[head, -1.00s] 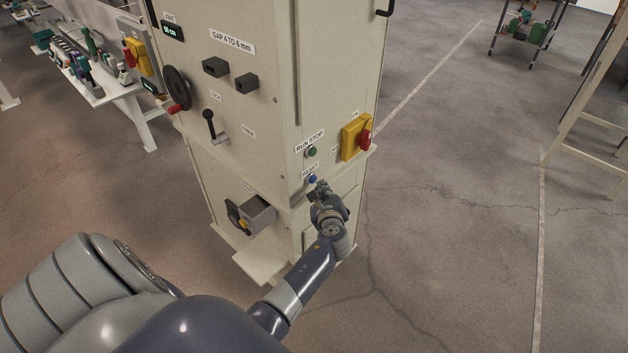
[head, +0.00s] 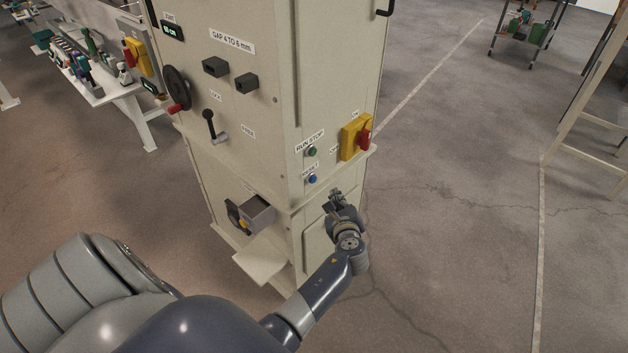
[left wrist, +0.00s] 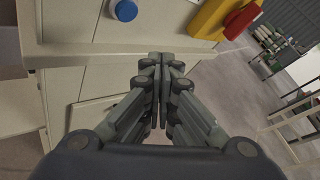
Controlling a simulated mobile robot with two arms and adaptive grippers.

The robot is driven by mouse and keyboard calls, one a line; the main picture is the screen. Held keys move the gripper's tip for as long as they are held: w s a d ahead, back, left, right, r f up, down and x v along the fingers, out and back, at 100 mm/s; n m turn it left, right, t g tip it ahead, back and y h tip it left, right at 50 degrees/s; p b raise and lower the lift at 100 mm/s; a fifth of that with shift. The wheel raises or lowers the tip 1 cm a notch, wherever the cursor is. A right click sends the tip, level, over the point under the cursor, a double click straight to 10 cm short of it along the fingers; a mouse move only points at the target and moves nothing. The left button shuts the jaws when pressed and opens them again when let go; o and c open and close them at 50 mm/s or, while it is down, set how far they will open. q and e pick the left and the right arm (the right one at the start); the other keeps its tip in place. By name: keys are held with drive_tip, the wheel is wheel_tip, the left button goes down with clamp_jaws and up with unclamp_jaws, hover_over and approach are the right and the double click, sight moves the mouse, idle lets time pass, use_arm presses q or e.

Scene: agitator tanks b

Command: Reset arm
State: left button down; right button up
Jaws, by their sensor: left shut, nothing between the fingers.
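My left gripper (head: 335,203) is shut and empty. It is in front of the lower part of the beige machine cabinet (head: 337,90), below and to the right of the blue reset button (head: 312,179). In the left wrist view the closed fingers (left wrist: 162,95) fill the middle, and the blue button (left wrist: 125,10) shows at the top, apart from them. The green run/stop button (head: 311,152) sits above the blue one. My right gripper is not in view.
A yellow switch box with a red knob (head: 355,136) is right of the buttons. A black lever (head: 211,125), a handwheel (head: 177,89) and an open chute (head: 257,214) are on the left face. The floor on the right (head: 450,230) is clear.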

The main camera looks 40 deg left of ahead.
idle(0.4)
use_arm(q)
drive_tip(key=s+d+f+n+g+h, duration=0.2)
drive_tip(key=s+d+f+n+h, duration=0.15)
drive_tip(key=s+f, duration=0.8)
drive_tip(key=s+d+f+n+g+h, duration=0.3)
drive_tip(key=s+d+f, duration=0.3)
drive_tip(key=f, duration=1.1)
drive_tip(key=s+f+n+g+h, duration=0.1)
drive_tip(key=s+f+n, duration=0.3)
drive_tip(key=s, duration=0.7)
drive_tip(key=s+d+f+n+g+h, duration=0.1)
drive_tip(key=s+f+n, duration=0.3)
drive_tip(key=s, duration=0.7)
drive_tip(key=s+d+f+n+g+h, duration=0.1)
drive_tip(key=s+f+n, duration=0.3)
drive_tip(key=s, duration=0.8)
drive_tip(key=shift+d+f+n+g, duration=0.25)
drive_tip(key=shift+f+n+g, duration=0.15)
drive_tip(key=shift+g, duration=0.5)
drive_tip(key=shift+s, duration=0.1)
